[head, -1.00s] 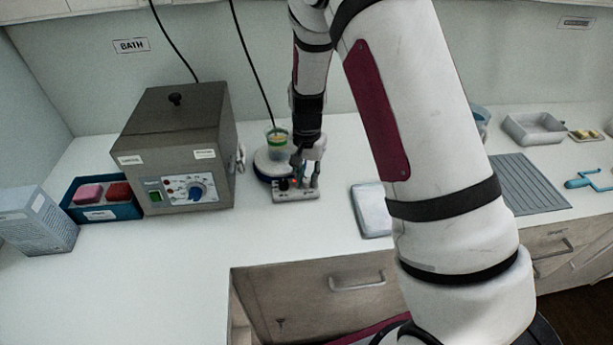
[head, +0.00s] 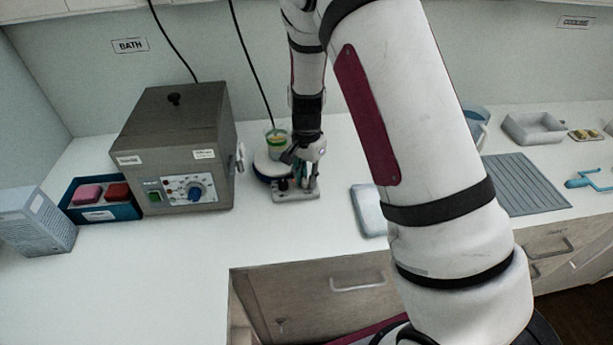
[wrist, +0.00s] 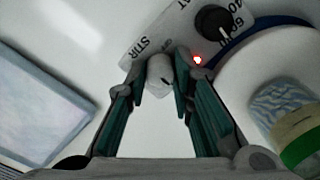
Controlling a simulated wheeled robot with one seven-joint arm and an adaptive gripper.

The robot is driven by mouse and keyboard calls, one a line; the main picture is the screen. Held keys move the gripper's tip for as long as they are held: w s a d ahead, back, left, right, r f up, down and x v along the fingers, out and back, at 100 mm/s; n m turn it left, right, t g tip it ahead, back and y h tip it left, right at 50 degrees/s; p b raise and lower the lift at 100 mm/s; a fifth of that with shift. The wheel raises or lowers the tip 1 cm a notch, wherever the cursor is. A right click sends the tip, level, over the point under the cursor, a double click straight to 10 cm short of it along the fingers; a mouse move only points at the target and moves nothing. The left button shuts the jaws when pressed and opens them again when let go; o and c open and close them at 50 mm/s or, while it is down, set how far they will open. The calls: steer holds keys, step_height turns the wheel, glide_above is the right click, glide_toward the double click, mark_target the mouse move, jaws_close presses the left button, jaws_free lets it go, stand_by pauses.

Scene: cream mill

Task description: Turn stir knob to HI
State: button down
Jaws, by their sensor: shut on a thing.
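The hot-plate stirrer (head: 268,170) stands on the bench to the right of the grey bath, with its control panel at the front. In the wrist view its white panel (wrist: 135,50) carries the word STIR beside the stir knob (wrist: 160,68), a pale knob between my fingertips. A dark heat knob (wrist: 212,20) with number marks and a lit red lamp (wrist: 197,60) are beside it. My gripper (head: 305,186) points down at the panel; in the wrist view its teal-padded fingers (wrist: 163,80) are closed around the stir knob.
A beaker (head: 276,140) with a green band stands on the stirrer's round plate; it also shows in the wrist view (wrist: 292,125). The grey bath (head: 180,140) is close on the left. A pale flat pad (head: 369,208) lies to the right. The front bench is clear.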

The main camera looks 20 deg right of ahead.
mark_target(306, 179)
steer(key=c, duration=1.4)
jaws_free()
step_height(306, 179, up, 12)
